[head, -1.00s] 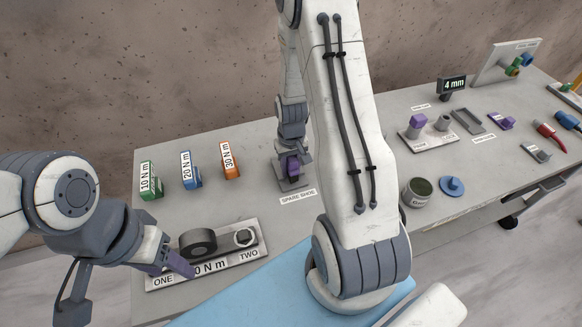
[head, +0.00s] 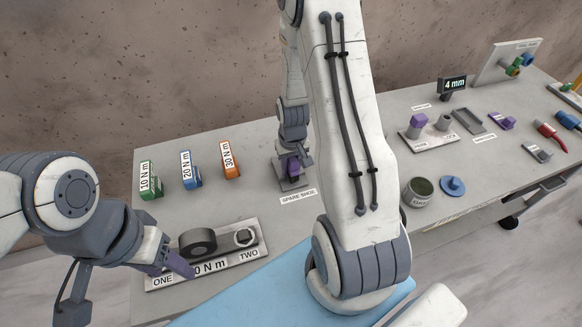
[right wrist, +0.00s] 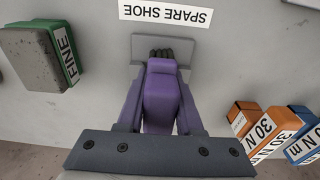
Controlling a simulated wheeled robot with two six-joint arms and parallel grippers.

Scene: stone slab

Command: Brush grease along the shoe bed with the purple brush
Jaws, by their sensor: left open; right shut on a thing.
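The purple brush (right wrist: 162,95) is clamped between the purple fingers of my right gripper (right wrist: 160,98) in the right wrist view. Its dark bristles reach the grey shoe bed (right wrist: 142,48) beside the SPARE SHOE label; I cannot tell how firmly they touch. In the head view the shoe bed (head: 291,185) lies at the back of the slab, with my right gripper (head: 291,166) over it. My left gripper (head: 172,264) is open and empty over the front left of the plate marked ONE and TWO (head: 222,270).
Green, blue and orange torque blocks (head: 190,170) stand left of the shoe bed. A tin (head: 417,192) and a blue disc (head: 453,187) sit right of my right arm. A grey block marked FINE (right wrist: 38,58) is near the brush in the right wrist view.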

